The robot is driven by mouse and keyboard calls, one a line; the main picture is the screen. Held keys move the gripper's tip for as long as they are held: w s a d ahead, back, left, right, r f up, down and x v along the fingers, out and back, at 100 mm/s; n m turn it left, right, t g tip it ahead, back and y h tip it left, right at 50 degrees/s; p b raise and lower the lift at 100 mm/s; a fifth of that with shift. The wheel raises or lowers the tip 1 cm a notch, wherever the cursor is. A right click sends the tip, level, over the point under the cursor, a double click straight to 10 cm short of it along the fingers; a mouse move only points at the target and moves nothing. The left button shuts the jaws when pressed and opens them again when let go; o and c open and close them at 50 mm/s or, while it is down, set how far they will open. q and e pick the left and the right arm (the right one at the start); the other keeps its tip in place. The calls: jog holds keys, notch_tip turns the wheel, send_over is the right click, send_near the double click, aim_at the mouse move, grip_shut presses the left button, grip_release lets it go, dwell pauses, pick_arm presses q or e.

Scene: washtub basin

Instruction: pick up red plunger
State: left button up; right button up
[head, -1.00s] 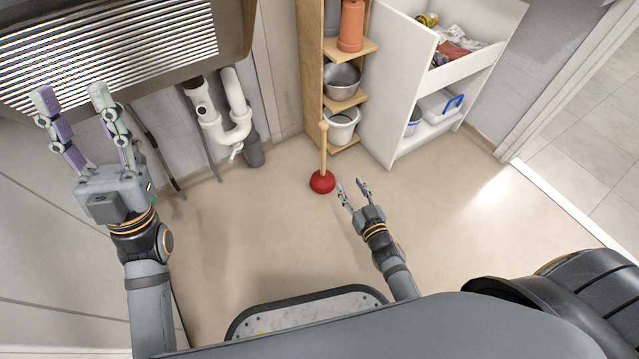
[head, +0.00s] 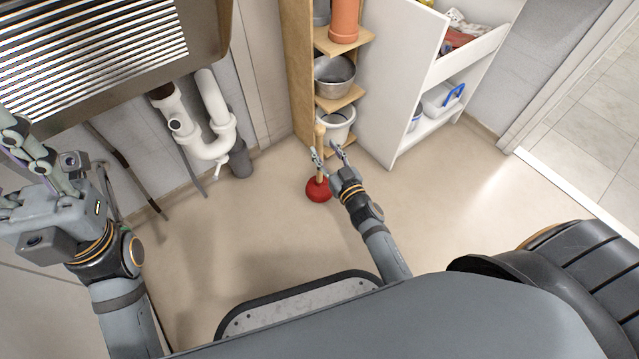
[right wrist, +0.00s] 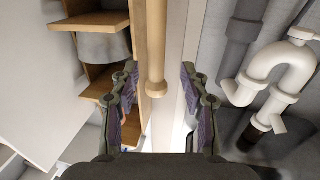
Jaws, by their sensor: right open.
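The red plunger stands upright on the floor, its red rubber cup (head: 318,191) down and its wooden handle (head: 320,133) up. My right gripper (head: 326,152) is open at the handle's height, with its fingers pointing away from me towards the shelf. In the right wrist view the handle (right wrist: 157,45) shows between the two spread fingers, with a gap on both sides. The handle's knob end is in front of the palm. Part of the handle is hidden by the gripper in the head view. My left gripper (head: 35,165) is at the left edge, partly cut off.
A wooden shelf (head: 299,75) with a metal pot (head: 335,76) and a white bucket (head: 338,124) stands close behind the plunger. A white cabinet (head: 395,80) is to its right. White drain pipes (head: 212,148) hang at the left. The floor (head: 450,200) at right is clear.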

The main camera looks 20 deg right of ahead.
aim_at(321, 141)
jog(key=w, duration=0.5)
jog(key=shift+a+r+b, duration=0.15)
jog(key=shift+r+b, duration=0.1)
jog(key=shift+b, duration=0.15)
jog(key=shift+c, duration=0.4)
grip_shut()
